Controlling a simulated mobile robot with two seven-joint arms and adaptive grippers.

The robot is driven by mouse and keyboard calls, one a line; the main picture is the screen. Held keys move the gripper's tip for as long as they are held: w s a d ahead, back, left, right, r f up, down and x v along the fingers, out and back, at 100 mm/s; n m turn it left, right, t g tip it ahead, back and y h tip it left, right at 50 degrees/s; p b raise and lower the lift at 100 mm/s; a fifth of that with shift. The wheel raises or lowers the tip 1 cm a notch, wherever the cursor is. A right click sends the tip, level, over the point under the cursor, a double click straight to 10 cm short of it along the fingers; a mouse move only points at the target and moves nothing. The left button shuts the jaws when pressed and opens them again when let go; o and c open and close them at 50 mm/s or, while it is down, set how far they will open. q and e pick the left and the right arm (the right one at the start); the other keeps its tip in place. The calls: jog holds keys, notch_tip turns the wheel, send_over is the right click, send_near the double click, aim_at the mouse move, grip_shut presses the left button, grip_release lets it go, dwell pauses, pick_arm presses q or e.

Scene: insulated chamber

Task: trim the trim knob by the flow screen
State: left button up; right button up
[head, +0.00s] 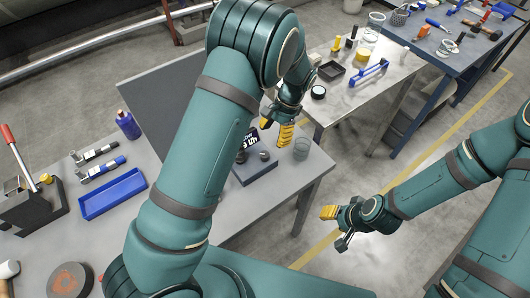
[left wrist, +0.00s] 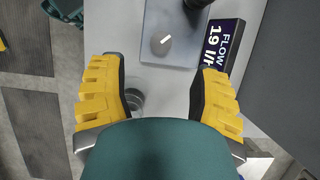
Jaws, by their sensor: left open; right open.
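The trim knob (left wrist: 161,45) is a round grey knob with a white pointer mark on a grey block (left wrist: 180,18). In the head view, the block (head: 257,172) stands on the left bench near its right edge. The flow screen (left wrist: 221,45) is dark with white text, "FLOW" and about "19 l/h", cut off at the edge. It also shows in the head view (head: 247,138), partly hidden. My left gripper (head: 277,129) is open and empty above the block; its yellow fingers (left wrist: 161,75) lie either side of the knob, apart from it. My right gripper (head: 337,226) is open and empty over the floor.
A dark second knob (left wrist: 197,3) sits on the block. A dark upright panel (head: 165,100) rises behind. A blue tray (head: 114,194), a purple bottle (head: 128,125) and a red-handled lever device (head: 30,200) stand farther left.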

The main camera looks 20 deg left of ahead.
aim_at(265, 154)
pick_arm(q)
jog(key=x, duration=0.9)
jog(key=shift+f, duration=0.1)
grip_shut()
